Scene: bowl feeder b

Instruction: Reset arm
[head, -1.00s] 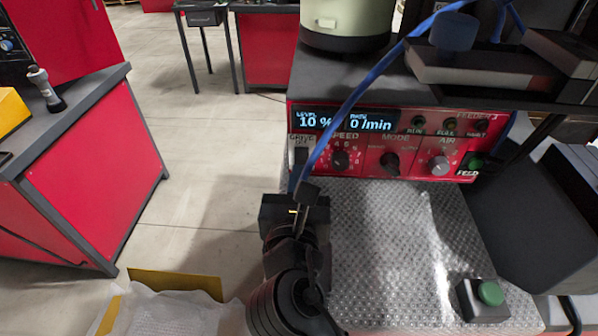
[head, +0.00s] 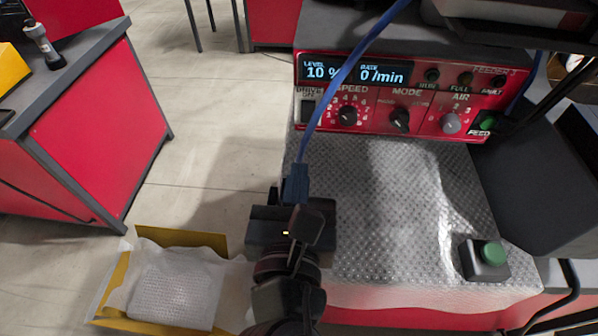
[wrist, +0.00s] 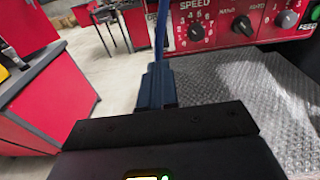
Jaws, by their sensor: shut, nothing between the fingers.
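My gripper (head: 297,178) is shut and holds nothing. In the head view it is at the left edge of the bubble-wrap-covered bench top, its tips pointing towards the feeder's red control panel (head: 405,95). The blue fingers (wrist: 155,85) stand together in the middle of the wrist view. A blue cable (head: 345,75) rises behind the fingers in line with them; I cannot tell how far apart they are. The panel has SPEED, MODE and AIR knobs, and its display (head: 352,72) reads level 10 % and 0 /min.
The bench top (head: 385,220) is clear except for a green push button (head: 493,253) at its right front. A yellow box (head: 107,290) lined with wrap stands at the lower left. A red cabinet (head: 75,150) is on the left, with open floor between. A dark housing (head: 535,170) flanks the bench's right.

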